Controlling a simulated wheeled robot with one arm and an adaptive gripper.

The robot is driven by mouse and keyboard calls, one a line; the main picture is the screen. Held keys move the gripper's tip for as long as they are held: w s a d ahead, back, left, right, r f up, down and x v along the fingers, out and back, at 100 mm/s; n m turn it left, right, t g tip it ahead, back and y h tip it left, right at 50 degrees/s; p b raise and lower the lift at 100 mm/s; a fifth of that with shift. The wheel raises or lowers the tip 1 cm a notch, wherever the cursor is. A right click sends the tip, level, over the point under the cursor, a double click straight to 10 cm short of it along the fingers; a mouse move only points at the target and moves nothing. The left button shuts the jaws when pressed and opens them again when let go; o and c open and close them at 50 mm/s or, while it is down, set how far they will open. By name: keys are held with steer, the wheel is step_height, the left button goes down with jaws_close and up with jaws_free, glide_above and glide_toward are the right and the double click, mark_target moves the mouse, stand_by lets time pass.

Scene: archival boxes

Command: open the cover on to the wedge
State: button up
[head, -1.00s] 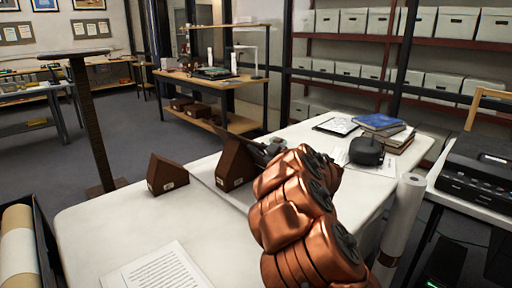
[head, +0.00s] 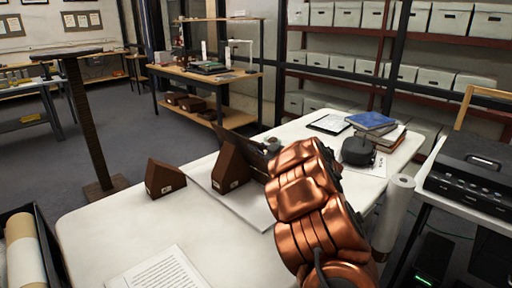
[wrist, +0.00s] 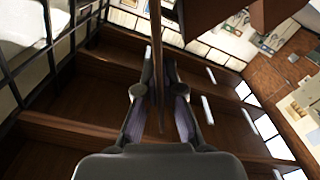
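A brown wedge (head: 230,167) with a small white label stands on a pale flat sheet or board on the white table. A second, lower brown wedge (head: 164,179) stands to its left. A dark, thin panel (head: 256,152), which looks like the cover, is tilted up just behind the taller wedge, partly hidden by my copper arm. In the wrist view my gripper (wrist: 160,63) has its fingertips close together on either side of a thin brown edge (wrist: 157,28), seemingly the cover, and appears shut on it. The head view hides my fingers.
A printed page (head: 160,272) lies at the table's front. A tablet (head: 330,124), blue book (head: 370,120) and dark round object (head: 358,151) lie at the back right. A white roll (head: 393,213) stands by the right edge. The table's left front is clear.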

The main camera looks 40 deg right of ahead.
steer(key=o, duration=0.4)
steer(key=s, duration=0.4)
steer(key=s+d, duration=0.1)
steer(key=s, duration=0.7)
steer(key=shift+d, duration=0.35)
